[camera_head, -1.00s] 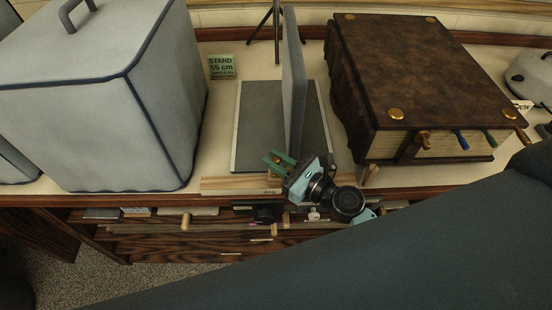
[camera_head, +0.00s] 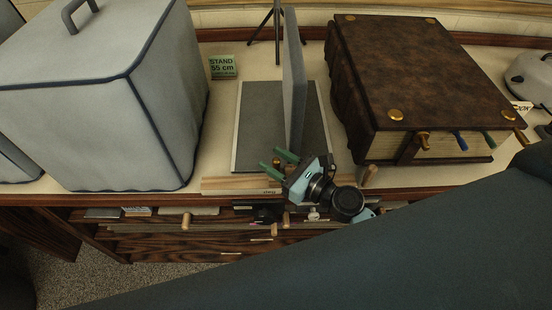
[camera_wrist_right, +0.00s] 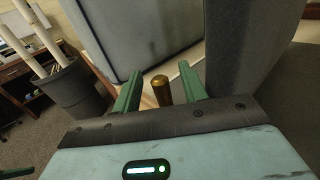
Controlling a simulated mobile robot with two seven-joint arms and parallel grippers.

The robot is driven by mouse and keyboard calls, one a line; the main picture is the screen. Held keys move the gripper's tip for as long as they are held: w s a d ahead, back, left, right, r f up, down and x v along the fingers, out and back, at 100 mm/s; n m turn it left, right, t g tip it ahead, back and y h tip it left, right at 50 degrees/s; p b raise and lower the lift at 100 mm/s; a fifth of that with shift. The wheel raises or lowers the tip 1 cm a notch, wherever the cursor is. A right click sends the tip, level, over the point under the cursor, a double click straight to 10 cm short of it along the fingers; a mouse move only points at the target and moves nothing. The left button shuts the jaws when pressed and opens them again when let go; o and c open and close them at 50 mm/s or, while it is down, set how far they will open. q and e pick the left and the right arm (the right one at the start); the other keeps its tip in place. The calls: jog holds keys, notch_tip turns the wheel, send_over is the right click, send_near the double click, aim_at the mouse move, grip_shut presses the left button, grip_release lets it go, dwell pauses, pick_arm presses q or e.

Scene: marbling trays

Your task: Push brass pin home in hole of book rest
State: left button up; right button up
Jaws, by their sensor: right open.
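The brass pin (camera_wrist_right: 161,88) shows in the right wrist view as a short cylinder with a rounded head. It stands between the green fingers of my right gripper (camera_wrist_right: 160,84), with a gap on each side. In the head view the open right gripper (camera_head: 278,161) is at the front edge of the book rest, with the pin (camera_head: 277,162) small between its fingers. The book rest has a dark grey base (camera_head: 262,125) and an upright grey panel (camera_head: 294,80). The pin's lower end and the hole are hidden, so its depth cannot be told. My left gripper is out of view.
A large brown leather book (camera_head: 400,65) with brass studs stands close on the right. A grey covered box (camera_head: 90,110) fills the left. A green "STAND 55 cm" card (camera_head: 222,66) is behind. A wooden strip (camera_head: 235,184) lies along the front edge.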

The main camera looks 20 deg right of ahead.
jog(key=shift+s+f, duration=0.1)
jog(key=shift+s, duration=0.05)
jog(key=b+v, duration=0.1)
jog(key=v, duration=0.5)
jog(key=shift+s+d+f, duration=0.1)
jog(key=shift+s+d, duration=0.1)
jog(key=shift+d, duration=0.05)
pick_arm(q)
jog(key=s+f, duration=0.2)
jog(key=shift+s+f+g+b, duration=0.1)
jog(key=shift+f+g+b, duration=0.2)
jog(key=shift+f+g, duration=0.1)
pick_arm(e)
jog(key=shift+s+d+r, duration=0.2)
jog(key=shift+s+d, duration=0.1)
jog(key=shift+s, duration=0.15)
